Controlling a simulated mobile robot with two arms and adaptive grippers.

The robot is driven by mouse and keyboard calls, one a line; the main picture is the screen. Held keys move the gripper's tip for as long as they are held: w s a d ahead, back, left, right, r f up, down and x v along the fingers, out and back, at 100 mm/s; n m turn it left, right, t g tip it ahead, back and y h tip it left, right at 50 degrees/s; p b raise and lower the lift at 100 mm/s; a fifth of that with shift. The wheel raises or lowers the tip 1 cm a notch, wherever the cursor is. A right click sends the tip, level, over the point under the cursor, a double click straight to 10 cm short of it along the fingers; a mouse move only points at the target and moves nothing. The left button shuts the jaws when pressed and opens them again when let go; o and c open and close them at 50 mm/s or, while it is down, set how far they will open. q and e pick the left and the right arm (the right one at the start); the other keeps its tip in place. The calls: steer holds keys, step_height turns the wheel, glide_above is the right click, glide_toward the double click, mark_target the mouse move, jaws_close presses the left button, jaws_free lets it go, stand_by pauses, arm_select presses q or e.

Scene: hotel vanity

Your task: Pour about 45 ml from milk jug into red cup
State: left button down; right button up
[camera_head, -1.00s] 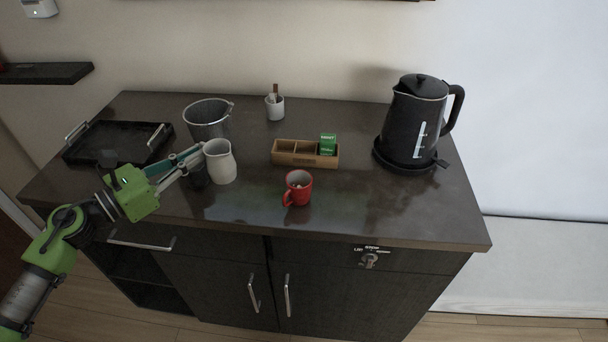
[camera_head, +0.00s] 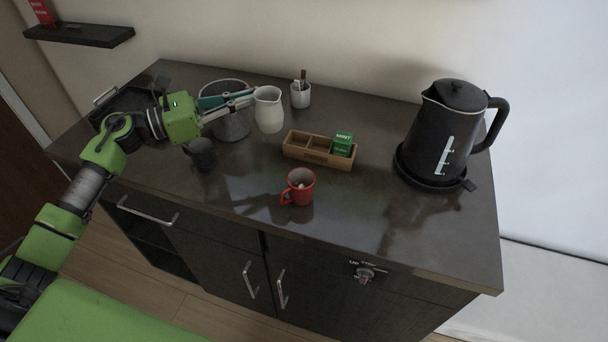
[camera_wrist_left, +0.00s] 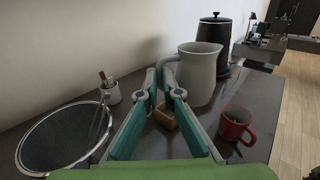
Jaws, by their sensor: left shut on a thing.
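The milk jug (camera_head: 268,112) is pale grey-white and upright, and appears raised above the counter, left of and behind the red cup in the head view. My left gripper (camera_head: 252,96) is shut on the jug's handle; the wrist view shows the fingertips (camera_wrist_left: 167,86) at the handle of the jug (camera_wrist_left: 200,78). The red cup (camera_head: 300,187) stands upright on the counter with its handle to the left and something small and pale inside. It also shows at the right in the wrist view (camera_wrist_left: 236,124). The jug's contents are hidden. My right gripper is not seen.
A wooden box (camera_head: 318,153) with a green packet stands between jug and kettle (camera_head: 440,130). A metal bucket (camera_head: 230,125), a dark cup (camera_head: 201,155), a white holder (camera_head: 300,95) and a black tray (camera_head: 125,108) are near. Counter right of the red cup is clear.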

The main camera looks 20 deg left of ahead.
mark_target(267, 126)
arm_select(q)
steer(key=s+d+m, duration=0.1)
steer(key=d+f+m+p, duration=0.1)
steer(key=m, duration=0.1)
steer(key=s+d+f+m+y+p, duration=0.1)
steer(key=m, duration=0.1)
steer(key=shift+s+d, duration=0.35)
steer(key=shift+s+d+f+m+p, duration=0.4)
steer(key=shift+s+d+f+m, duration=0.25)
steer(key=shift+m, duration=0.25)
steer(key=shift+d+r+m+y+p, duration=0.3)
steer(key=shift+r+p, duration=0.15)
steer(key=shift+p, duration=0.3)
steer(key=shift+s+d+r+m+p, duration=0.25)
steer(key=shift+m+p, duration=0.15)
steer(key=shift+p, duration=0.25)
steer(key=shift+f, duration=0.1)
steer(key=shift+m, duration=0.3)
arm_select(e)
step_height(267, 126, up, 6)
steer(key=shift+w+f, duration=0.1)
steer(key=shift+w, duration=0.05)
arm_select(q)
steer(key=shift+s+d+m+p, duration=0.1)
steer(key=shift+d+m+p, duration=0.05)
steer(key=shift+m+p, duration=0.2)
arm_select(e)
steer(key=shift+r, duration=0.25)
